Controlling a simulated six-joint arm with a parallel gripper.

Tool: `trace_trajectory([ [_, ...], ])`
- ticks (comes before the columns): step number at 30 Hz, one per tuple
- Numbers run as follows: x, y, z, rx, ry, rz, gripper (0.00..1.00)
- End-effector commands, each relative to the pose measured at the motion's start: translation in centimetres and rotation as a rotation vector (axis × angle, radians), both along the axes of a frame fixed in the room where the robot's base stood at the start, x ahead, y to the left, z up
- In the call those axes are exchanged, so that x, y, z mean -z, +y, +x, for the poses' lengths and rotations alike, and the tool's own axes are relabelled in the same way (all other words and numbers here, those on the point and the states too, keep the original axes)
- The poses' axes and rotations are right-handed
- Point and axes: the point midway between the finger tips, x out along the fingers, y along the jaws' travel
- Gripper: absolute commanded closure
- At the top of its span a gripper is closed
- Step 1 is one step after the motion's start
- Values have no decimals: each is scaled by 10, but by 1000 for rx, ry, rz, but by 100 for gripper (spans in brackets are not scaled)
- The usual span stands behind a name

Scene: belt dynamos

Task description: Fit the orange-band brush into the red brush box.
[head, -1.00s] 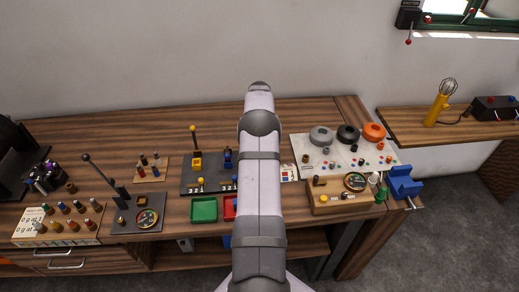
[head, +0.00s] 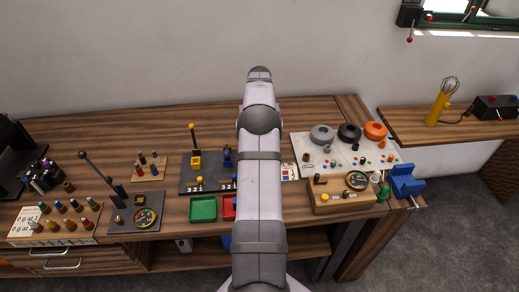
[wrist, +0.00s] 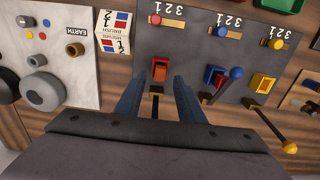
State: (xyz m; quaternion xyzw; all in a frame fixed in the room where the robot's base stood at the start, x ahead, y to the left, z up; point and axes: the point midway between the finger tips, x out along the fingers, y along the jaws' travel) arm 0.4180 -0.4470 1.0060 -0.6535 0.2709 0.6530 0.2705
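The red brush box (wrist: 160,70) is on the dark grey board (wrist: 185,50) in the wrist view, with an orange patch in its upper part. I cannot tell whether that patch is a brush or the box's inner wall. My gripper (wrist: 158,88) has its two blue-grey fingers apart, just below the red box in the picture, with no brush clearly seen between them. A thin dark part shows between the fingers. In the head view my arm hides the red box and the gripper. Several colour-banded brushes stand on a rack (head: 55,222) at the left; I cannot single out the orange-band one.
A blue box (wrist: 213,76), a blue-knobbed lever (wrist: 236,73) and a yellow box (wrist: 262,83) stand right of the gripper. A yellow-knobbed lever (wrist: 289,147) rises nearby. A white EARTH panel (wrist: 60,70) lies left. A green tray (head: 203,209) sits at the bench front.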

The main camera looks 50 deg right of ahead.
Motion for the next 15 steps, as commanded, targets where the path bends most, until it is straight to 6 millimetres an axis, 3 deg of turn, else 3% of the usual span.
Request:
trace_trajectory([
  [6,-23,0,0,0,-2,-2,65],
  [15,-32,0,0,0,0,0,65],
])
